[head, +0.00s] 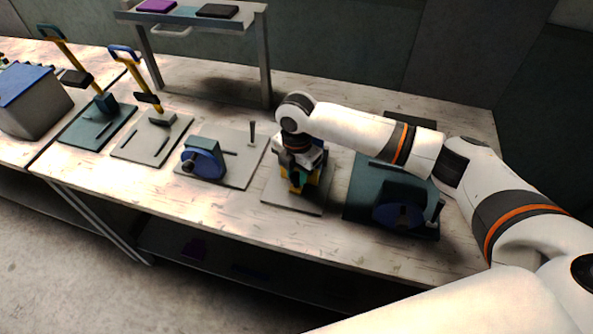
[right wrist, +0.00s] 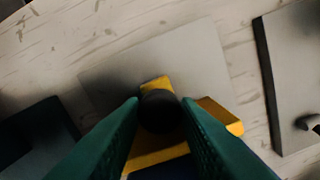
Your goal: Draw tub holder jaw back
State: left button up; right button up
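A small yellow and blue fixture on a grey base plate (head: 310,208) stands at the middle of the bench; it seems to be the tub holder. My right gripper (head: 296,176) is over it, pointing down, and hides most of it. In the right wrist view, a round black knob (right wrist: 160,112) sits between the two green fingertips, which appear to touch it on both sides. Yellow parts (right wrist: 155,150) show below and beside the knob, over the grey plate (right wrist: 195,58). I cannot tell the jaw's position. My left gripper is not in view.
A grey plate with a blue round clamp (head: 205,162) stands to the left. A dark green plate with a dark blue round part (head: 400,213) stands to the right. Two yellow-levered presses (head: 150,90) and a raised shelf (head: 200,14) are farther back left.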

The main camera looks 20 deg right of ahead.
grip_shut()
jog(key=shift+s+a+r+p, duration=0.1)
jog(key=shift+s+a+p, duration=0.15)
jog(key=shift+p, duration=0.2)
jog(key=shift+s+a+r+p, duration=0.1)
jog(key=shift+s+a+p, duration=0.2)
jog(key=shift+s+p, duration=0.2)
jog(key=shift+s+a+p, duration=0.25)
jog(key=shift+s+p, duration=0.2)
jog(key=shift+s, duration=0.05)
jog(key=shift+s+a, duration=0.2)
jog(key=shift+f, duration=0.3)
jog(key=shift+o, duration=1.9)
grip_release()
jog(key=shift+o, duration=0.9)
jog(key=shift+r, duration=0.15)
